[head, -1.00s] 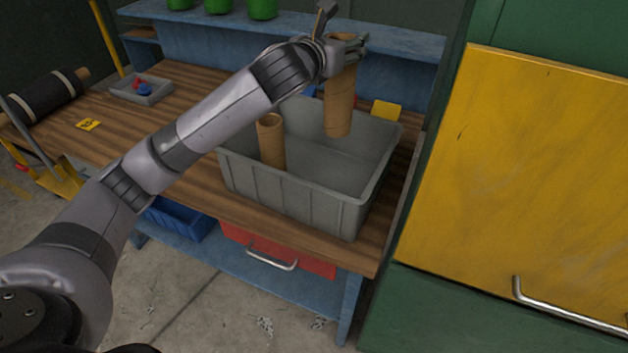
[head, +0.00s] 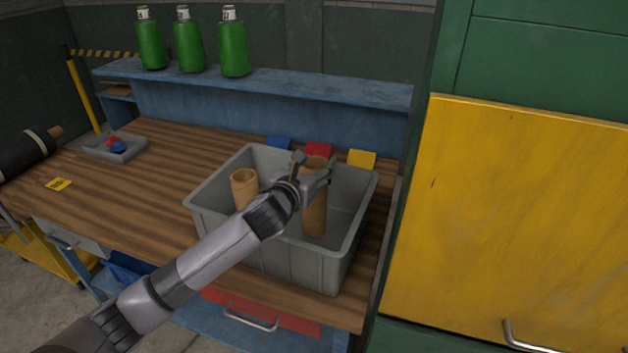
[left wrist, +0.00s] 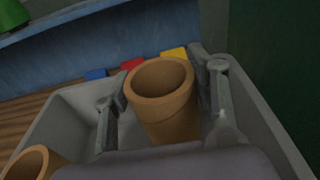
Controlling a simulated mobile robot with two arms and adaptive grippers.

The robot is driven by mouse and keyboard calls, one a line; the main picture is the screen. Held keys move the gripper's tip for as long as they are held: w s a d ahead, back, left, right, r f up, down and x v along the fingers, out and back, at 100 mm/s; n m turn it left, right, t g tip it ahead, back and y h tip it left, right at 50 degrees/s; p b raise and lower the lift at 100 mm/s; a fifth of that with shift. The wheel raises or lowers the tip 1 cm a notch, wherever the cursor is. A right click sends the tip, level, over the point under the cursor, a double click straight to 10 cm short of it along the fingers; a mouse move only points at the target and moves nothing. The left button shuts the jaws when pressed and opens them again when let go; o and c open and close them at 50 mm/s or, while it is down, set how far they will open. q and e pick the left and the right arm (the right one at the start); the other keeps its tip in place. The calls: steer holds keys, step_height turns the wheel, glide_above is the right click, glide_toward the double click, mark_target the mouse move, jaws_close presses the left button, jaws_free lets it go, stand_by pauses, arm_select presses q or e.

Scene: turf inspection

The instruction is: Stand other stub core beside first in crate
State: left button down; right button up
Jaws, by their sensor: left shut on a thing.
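The grey crate (head: 345,262) stands on the wooden workbench. The first stub core (head: 244,188), a brown cardboard tube, stands upright in its left part and shows at the lower left in the left wrist view (left wrist: 30,165). The other stub core (head: 314,215) is upright inside the crate to the right of the first, with a gap between them. My left gripper (head: 312,172) is shut on its upper part; the fingers flank the tube in the left wrist view (left wrist: 160,100). Whether its lower end touches the crate floor is hidden by the crate wall. My right gripper is not in view.
Blue, red (head: 318,150) and yellow (head: 361,159) pieces lie behind the crate. Green bottles (head: 188,45) stand on the blue shelf (head: 290,92). A small grey tray (head: 116,148) sits at left. A yellow-fronted green cabinet (head: 520,220) rises close on the right.

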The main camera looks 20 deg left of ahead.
arm_select(q)
steer(key=shift+f, duration=2)
steer(key=c, duration=1)
jaws_free()
steer(key=shift+f, duration=0.1)
steer(key=shift+c, duration=0.2)
steer(key=o, duration=0.4)
steer(key=shift+s, duration=0.1)
steer(key=s+a+r+b, duration=0.1)
steer(key=s+r, duration=0.1)
steer(key=s, duration=0.9)
steer(key=shift+s+a, duration=0.15)
steer(key=shift+s, duration=0.15)
